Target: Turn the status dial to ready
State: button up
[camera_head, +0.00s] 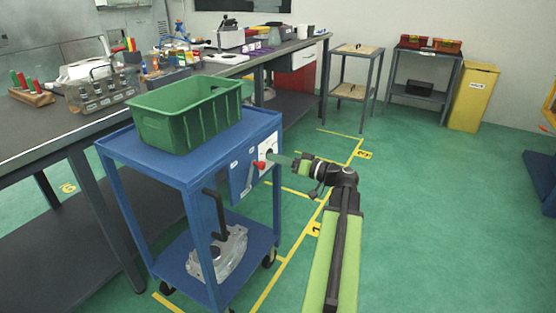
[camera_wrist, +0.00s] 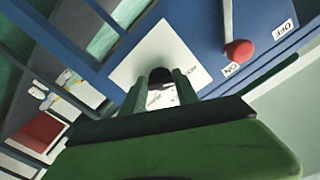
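The status dial looks like a dark rounded knob (camera_wrist: 160,76) on a white plate (camera_wrist: 125,75) on the blue cart's side panel. In the head view the white plate (camera_head: 267,146) faces my arm and the dial itself is mostly hidden. My gripper (camera_head: 272,158) is right in front of the plate. In the wrist view its two green fingers (camera_wrist: 161,85) stand apart, one on each side of the dial. I cannot tell whether they touch it. A small label by the plate's right edge is too blurred to read. The dial's setting is not readable.
A red-knobbed lever (camera_wrist: 238,50) marked ON and OFF sits close right of the dial in the wrist view. The blue cart (camera_head: 205,155) carries a green crate (camera_head: 190,122) and a metal casting (camera_head: 222,255) below. A workbench (camera_head: 60,140) stands behind.

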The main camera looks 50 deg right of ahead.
jog(key=c, duration=0.5)
jog(key=shift+a, duration=0.3)
grip_shut()
jog(key=shift+d, duration=0.25)
jog(key=shift+m, duration=0.4)
jog(key=m, duration=1.5)
jog(key=r+m+p, duration=0.1)
jog(key=m, duration=0.7)
jog(key=shift+d, duration=0.1)
jog(key=o, duration=1.3)
grip_release()
jog(key=shift+c, duration=0.2)
